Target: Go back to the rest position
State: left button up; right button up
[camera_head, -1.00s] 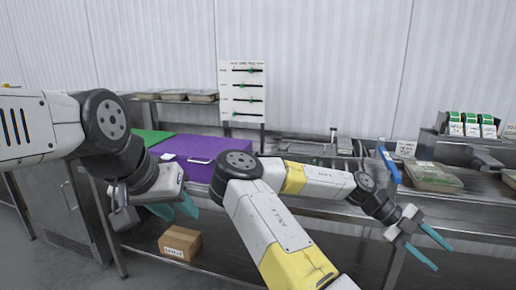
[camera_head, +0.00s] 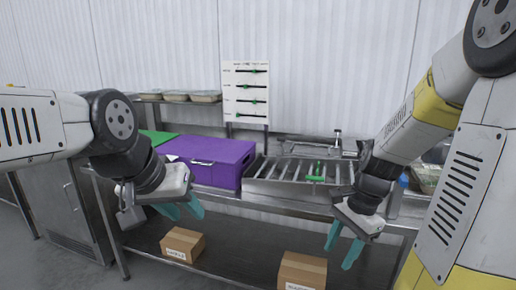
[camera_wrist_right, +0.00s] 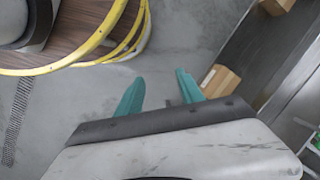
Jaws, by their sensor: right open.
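My left gripper (camera_head: 182,209) is at the left in the head view, pointing down in front of the counter edge; its teal fingers overlap in the picture, so the gap between them is hard to judge. My right gripper (camera_head: 342,248) is at the right in the head view, hanging down in front of the counter, with its two teal fingers apart and nothing between them. In the right wrist view its open fingers (camera_wrist_right: 160,92) point out over the bare grey floor.
A purple box (camera_head: 222,155) and a roller conveyor (camera_head: 290,175) are on the counter. Cardboard boxes (camera_head: 182,244) (camera_head: 302,270) lie on the lower shelf. A slider board (camera_head: 246,92) stands behind. Filled trays (camera_head: 190,97) sit on the back shelf.

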jog(key=s+a+r+n+t, duration=0.2)
jog(key=r+n+t, duration=0.1)
jog(key=r+n, duration=0.3)
jog(key=s+a+r+n+t, duration=0.2)
jog(key=a+r+n+t, duration=0.1)
jog(key=r+n, duration=0.4)
notch_tip(320, 180, up, 3)
jog(key=shift+s+a+f, duration=0.2)
jog(key=shift+s+a, duration=0.05)
jog(key=shift+s, duration=0.1)
